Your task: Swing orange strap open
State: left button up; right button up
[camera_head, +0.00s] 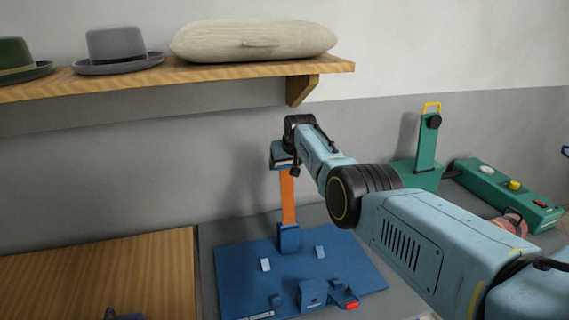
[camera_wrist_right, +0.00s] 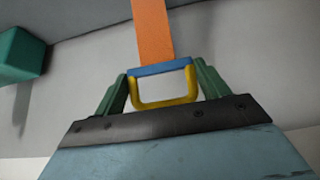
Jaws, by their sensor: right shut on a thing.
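The orange strap (camera_head: 288,200) stands nearly upright from a blue hinge block (camera_head: 289,237) at the back of the blue base plate (camera_head: 238,274). In the right wrist view the strap (camera_wrist_right: 154,35) ends in a blue bar with a yellow loop (camera_wrist_right: 165,105). My right gripper (camera_head: 281,160) is at the strap's upper end. In the wrist view its green fingers (camera_wrist_right: 162,88) stand on both sides of the loop, shut on it. The gripper hides the loop in the head view. My left gripper is not clearly in view.
A wooden shelf (camera_head: 335,66) with hats and a beige cushion (camera_head: 252,40) overhangs behind. A green device (camera_head: 427,155) and a green control box (camera_head: 505,196) stand at right.

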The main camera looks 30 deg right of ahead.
pick_arm(q)
jog(key=shift+s, duration=0.3)
pick_arm(e)
jog(key=shift+w+d+r, duration=0.2)
jog(key=shift+d+r, duration=0.1)
jog(key=shift+r, duration=0.3)
jog(key=o, duration=1.1)
jog(key=shift+s+f, duration=0.1)
jog(key=shift+f, duration=0.05)
pick_arm(q)
jog(key=shift+w, duration=0.15)
pick_arm(e)
jog(key=shift+a+f, duration=0.1)
jog(key=shift+f, duration=0.1)
pick_arm(q)
jog(key=shift+w+r, duration=0.1)
jog(key=shift+r, duration=0.05)
pick_arm(e)
jog(key=shift+r, duration=0.1)
jog(key=shift+s+a+r, duration=0.1)
jog(key=shift+s+r, duration=0.05)
pick_arm(q)
jog(key=shift+r+p, duration=0.85)
jog(key=shift+p, duration=0.1)
pick_arm(e)
jog(key=v, duration=1.3)
jog(key=shift+s, duration=0.1)
